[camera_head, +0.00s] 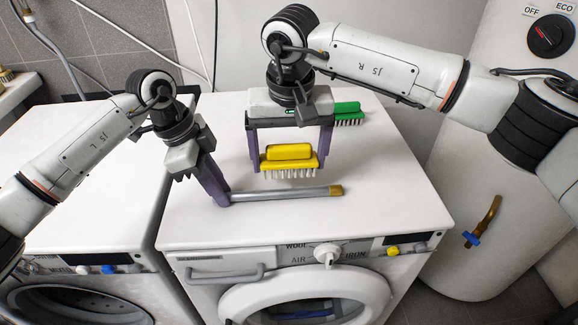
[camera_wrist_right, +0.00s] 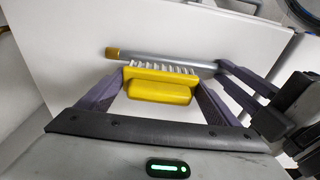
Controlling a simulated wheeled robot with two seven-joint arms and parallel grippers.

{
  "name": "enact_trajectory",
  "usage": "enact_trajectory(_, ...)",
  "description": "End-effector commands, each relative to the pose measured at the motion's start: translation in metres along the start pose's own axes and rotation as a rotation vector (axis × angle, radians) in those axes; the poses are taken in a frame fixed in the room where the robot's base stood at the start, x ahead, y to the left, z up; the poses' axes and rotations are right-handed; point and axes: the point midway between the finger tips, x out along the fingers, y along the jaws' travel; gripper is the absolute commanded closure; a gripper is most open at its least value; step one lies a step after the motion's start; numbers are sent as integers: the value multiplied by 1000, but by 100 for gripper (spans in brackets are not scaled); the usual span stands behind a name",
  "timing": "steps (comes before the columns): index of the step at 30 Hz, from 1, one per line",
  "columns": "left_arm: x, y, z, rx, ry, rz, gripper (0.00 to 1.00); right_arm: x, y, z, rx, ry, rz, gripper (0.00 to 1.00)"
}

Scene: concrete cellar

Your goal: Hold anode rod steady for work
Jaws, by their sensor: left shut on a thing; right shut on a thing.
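The anode rod (camera_head: 283,194) is a grey metal rod with a brass-coloured end at the right. It lies level across the top of the right-hand washing machine, near its front edge. My left gripper (camera_head: 222,200) is shut on the rod's left end. My right gripper (camera_head: 289,164) is shut on a yellow brush (camera_head: 290,152), whose white bristles point down just behind the rod. In the right wrist view the yellow brush (camera_wrist_right: 160,86) sits between the fingers, with its bristles beside the rod (camera_wrist_right: 170,60). I cannot tell whether the bristles touch the rod.
A green brush (camera_head: 347,112) lies on the machine top behind my right gripper. The right washing machine (camera_head: 400,190) has free room on its right side. A white boiler (camera_head: 500,215) with a blue-handled tap stands at the right. Another machine (camera_head: 80,190) stands at the left.

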Motion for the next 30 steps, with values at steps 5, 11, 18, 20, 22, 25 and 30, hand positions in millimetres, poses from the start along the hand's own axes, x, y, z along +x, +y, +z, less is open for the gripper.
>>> enact_trajectory(5, 0, 0, 0, 0, 1, -1, 100, -8, 0, -1, -1, 1, 0, 38)
enact_trajectory(11, 0, 0, 0, 0, 1, -1, 100, -9, 0, -1, 0, 1, 0, 38)
enact_trajectory(18, 0, 0, 0, 0, 1, -1, 100, -17, 0, -3, 0, 2, -1, 38)
enact_trajectory(20, 0, 0, 0, 0, 1, -1, 100, -22, -1, -4, 0, 3, -1, 38)
enact_trajectory(22, 0, 0, 0, 0, 1, -1, 100, -29, -1, -5, 0, 3, -2, 38)
enact_trajectory(25, 0, 0, 0, 0, 1, -1, 100, -36, 0, -6, 0, 2, 0, 38)
enact_trajectory(30, 0, 0, 0, 0, 1, -1, 100, -39, 0, -6, 0, 1, 0, 38)
